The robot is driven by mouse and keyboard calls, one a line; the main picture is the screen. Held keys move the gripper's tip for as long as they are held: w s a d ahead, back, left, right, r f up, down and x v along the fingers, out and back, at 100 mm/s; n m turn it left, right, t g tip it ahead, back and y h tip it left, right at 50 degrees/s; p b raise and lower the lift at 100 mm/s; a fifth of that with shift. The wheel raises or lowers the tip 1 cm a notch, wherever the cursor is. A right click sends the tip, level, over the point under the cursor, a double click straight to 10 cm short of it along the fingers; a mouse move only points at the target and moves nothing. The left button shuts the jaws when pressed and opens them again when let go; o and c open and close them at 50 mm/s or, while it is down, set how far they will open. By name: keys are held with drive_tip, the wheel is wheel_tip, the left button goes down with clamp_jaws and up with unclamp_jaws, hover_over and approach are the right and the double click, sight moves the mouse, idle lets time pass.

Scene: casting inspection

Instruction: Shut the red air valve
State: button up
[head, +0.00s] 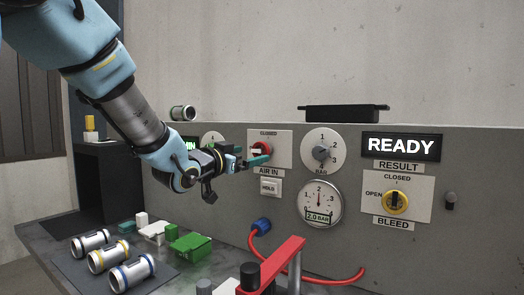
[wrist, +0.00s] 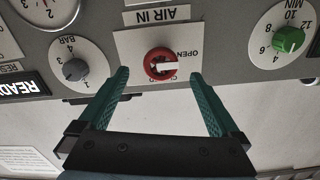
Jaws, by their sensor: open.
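The red air valve (head: 257,147) is a round red knob on a white plate marked AIR IN, with CLOSED at its top. In the wrist view, which is turned over, the red valve (wrist: 160,64) lies between my finger ends. Its white bar points sideways toward the OPEN side, not toward CLOSED. My gripper (head: 252,159) is at the front of the plate and partly covers the valve in the head view. In the wrist view my gripper (wrist: 159,76) has its two green fingers wide apart, one on each side of the knob, with nothing held. Contact with the knob cannot be seen.
A HOLD button (head: 270,188) sits just below the plate. A BAR regulator knob (head: 321,152) and a pressure gauge (head: 319,203) reading 2.0 BAR are to the right. The yellow BLEED valve (head: 396,202) is farther right. A red hose (head: 262,255) and metal castings (head: 132,272) are below.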

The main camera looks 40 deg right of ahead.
sight(259, 152)
drive_tip(key=p+x, duration=0.2)
drive_tip(key=x, duration=0.5)
drive_tip(key=shift+w+d, duration=0.1)
drive_tip(key=shift+d, duration=0.05)
drive_tip(key=shift+f, duration=0.1)
drive_tip(key=c, duration=1.4)
